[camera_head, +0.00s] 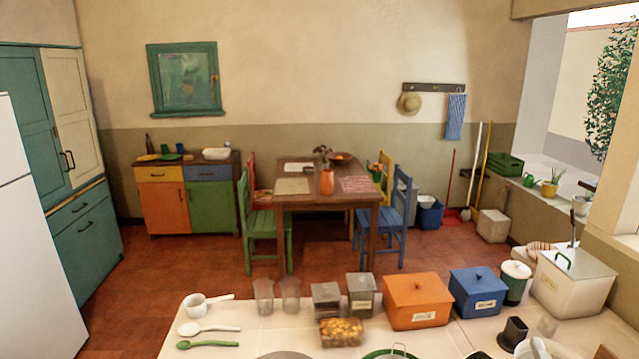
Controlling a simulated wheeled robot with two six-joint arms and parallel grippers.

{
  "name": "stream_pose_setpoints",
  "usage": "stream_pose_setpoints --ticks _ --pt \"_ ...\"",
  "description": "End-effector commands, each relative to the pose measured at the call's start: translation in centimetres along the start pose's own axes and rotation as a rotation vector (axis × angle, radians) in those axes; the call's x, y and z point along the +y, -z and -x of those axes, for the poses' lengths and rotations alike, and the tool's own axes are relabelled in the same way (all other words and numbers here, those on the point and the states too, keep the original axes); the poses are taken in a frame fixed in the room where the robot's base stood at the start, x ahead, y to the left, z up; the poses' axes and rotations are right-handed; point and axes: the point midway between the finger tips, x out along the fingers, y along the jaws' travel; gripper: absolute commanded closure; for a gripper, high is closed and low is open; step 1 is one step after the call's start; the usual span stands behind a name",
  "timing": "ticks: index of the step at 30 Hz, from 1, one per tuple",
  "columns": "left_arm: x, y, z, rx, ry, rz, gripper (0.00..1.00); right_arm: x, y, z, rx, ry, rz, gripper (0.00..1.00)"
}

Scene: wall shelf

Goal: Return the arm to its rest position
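Neither of my arms nor grippers shows in the head view. The light counter or shelf top (240,335) fills the lower part of the view. On it stand an orange lidded box (416,305), a blue lidded box (477,295) and a clear container of yellow-brown pieces (341,332). Two grey-lidded containers (326,298) and two clear cups (264,296) stand behind that container. A white ladle or small pan (197,306), a white spoon (205,329) and a green spoon (206,345) lie at the left.
A dark green canister (515,285) and a large white lidded box (572,285) stand at the right. A black object (512,332) stands near the front right. A dining table (330,198) with chairs is beyond, with red floor (180,275) around it.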

Motion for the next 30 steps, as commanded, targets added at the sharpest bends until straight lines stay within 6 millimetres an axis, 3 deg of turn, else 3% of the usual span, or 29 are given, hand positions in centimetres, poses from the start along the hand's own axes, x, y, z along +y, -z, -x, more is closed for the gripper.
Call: stream_pose_setpoints --ticks 3,6,10,15,24,30 --pt "0.0 0.0 0.0 0.0 0.0 0.0 0.64 -2.8 -3.2 3.2 -0.196 0.147 -0.214 0.23" --pt "0.0 0.0 0.0 0.0 0.0 0.0 0.64 -5.4 -5.1 6.6 -0.361 0.28 -0.384 0.23" --pt "0.0 0.0 0.0 0.0 0.0 0.0 0.64 -8.8 -6.4 12.0 -0.576 0.464 -0.581 0.23" --pt "0.0 0.0 0.0 0.0 0.0 0.0 0.64 -11.8 -6.2 18.9 -0.808 0.68 -0.76 0.23" --pt "0.0 0.0 -0.1 0.0 0.0 0.0 0.64 -13.8 -4.0 28.6 -1.102 0.979 -0.924 0.23" --pt "0.2 -0.2 -1.9 0.0 0.0 0.0 0.64 -20.7 -5.9 27.9 -1.109 0.985 -0.911 0.23"
